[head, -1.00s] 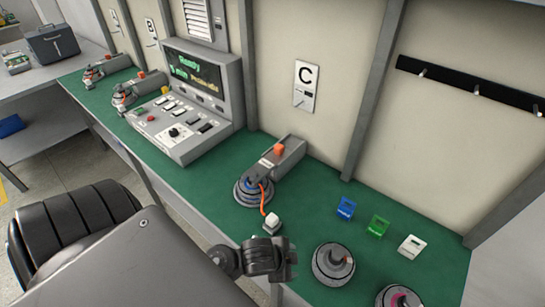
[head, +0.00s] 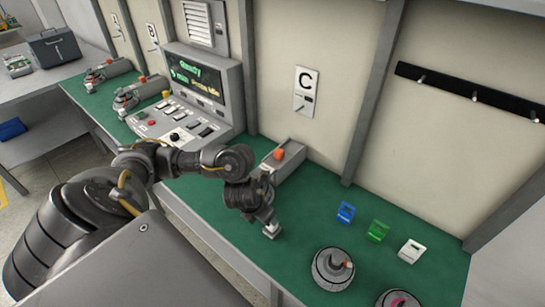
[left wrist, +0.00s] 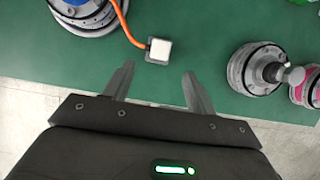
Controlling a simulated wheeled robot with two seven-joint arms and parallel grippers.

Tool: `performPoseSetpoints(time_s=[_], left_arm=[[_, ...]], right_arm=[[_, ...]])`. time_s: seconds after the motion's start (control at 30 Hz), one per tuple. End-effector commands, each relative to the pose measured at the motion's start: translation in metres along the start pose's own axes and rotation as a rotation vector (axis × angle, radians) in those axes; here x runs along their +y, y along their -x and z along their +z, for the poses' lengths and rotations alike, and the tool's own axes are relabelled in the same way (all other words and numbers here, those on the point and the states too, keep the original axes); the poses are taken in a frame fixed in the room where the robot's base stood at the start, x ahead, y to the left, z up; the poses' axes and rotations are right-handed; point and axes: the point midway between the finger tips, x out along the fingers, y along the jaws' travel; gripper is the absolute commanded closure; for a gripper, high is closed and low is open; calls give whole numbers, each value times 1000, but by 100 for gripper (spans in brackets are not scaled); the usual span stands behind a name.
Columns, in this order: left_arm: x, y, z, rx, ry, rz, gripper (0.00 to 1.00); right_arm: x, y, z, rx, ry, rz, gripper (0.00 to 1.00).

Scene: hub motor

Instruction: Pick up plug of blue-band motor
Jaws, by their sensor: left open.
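The plug (head: 271,229) is a small white block on the green bench, just beyond my left gripper (head: 264,214) in the head view. In the left wrist view the plug (left wrist: 159,50) lies ahead of and between my two open fingertips (left wrist: 157,70), not held. An orange cable (left wrist: 133,28) runs from it toward the blue-band motor (left wrist: 85,14), a grey disc cut off by the top edge there. In the head view my left gripper and arm hide most of that motor. My right gripper is not in view.
A grey motor (head: 333,268) and a pink-banded motor (head: 398,299) stand at the bench front, right of the plug. Blue (head: 345,212), green (head: 377,230) and white (head: 411,250) holders stand behind them. A control console (head: 190,110) is to the left.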

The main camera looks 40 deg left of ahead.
Motion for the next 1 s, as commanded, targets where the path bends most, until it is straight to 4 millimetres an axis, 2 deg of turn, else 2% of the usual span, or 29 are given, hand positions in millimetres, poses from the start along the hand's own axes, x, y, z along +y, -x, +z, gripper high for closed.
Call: performPoseSetpoints(time_s=[0.1, 0.23, 0.33, 0.57, 0.83, 1.0], left_arm=[[-1, -22, -3, 3, 4, 0, 44], [0, -41, -2, 2, 6, 0, 44], [-1, -50, -1, 0, 7, -1, 44], [-1, -55, -1, -1, 6, -2, 44], [-1, -94, -2, 1, 9, -2, 44], [-1, -105, -2, -1, 6, -2, 44]], right_arm=[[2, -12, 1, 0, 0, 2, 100], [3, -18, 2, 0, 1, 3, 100], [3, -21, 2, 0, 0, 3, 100], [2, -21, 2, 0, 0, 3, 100], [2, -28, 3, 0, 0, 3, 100], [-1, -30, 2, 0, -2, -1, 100]])
